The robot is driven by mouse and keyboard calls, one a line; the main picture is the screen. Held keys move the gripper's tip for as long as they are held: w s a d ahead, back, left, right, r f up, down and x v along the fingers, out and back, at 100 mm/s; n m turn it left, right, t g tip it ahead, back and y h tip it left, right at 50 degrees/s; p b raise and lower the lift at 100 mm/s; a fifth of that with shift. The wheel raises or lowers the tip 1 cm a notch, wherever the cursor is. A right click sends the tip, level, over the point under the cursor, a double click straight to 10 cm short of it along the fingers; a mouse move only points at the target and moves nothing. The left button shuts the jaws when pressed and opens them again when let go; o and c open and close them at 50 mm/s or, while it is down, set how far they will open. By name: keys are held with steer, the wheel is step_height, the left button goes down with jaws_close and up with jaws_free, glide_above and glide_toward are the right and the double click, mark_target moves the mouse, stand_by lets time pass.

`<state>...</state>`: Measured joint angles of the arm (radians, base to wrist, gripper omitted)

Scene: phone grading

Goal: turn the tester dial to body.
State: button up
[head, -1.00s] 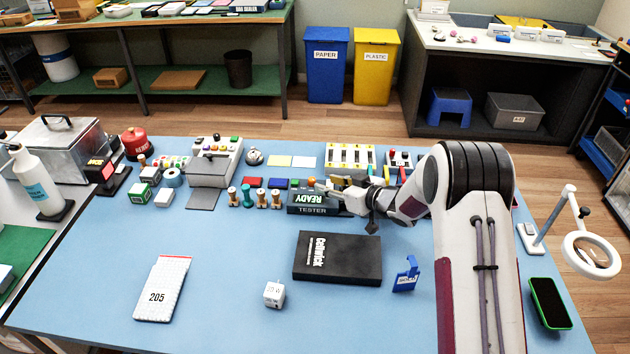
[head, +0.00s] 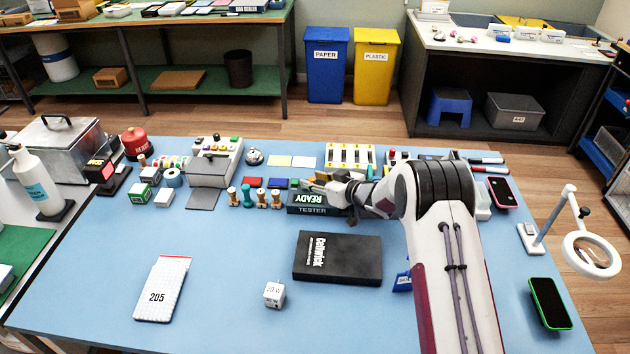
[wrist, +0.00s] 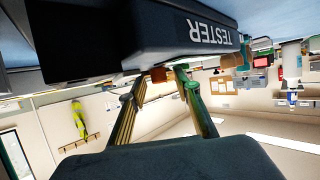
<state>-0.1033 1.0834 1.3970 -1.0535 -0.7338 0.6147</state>
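The dark tester (head: 305,210) stands near the middle of the table, its screen reading READY in the head view. In the wrist view the tester (wrist: 185,35) fills the top, with its label upside down. My gripper (head: 306,185) is low over the top of the tester from the right. Its two fingers (wrist: 160,77) are apart in the wrist view. A small orange-brown piece shows between the fingertips by the tester's edge; I cannot tell whether it is the dial. The dial and its setting cannot be made out, and contact is unclear.
Wooden and teal stampers (head: 262,198) stand just left of the tester. A black phone box (head: 350,270) lies in front of it, with a small white cube (head: 274,294) nearby. A yellow-and-white rack (head: 350,152) stands behind.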

jaws_close()
steer(key=shift+a+r+m+t+h, duration=0.1)
steer(key=shift+a+m+t+h, duration=0.05)
steer(key=shift+m+t+h, duration=0.3)
steer(key=shift+m+h, duration=0.25)
stand_by(0.3)
jaws_free()
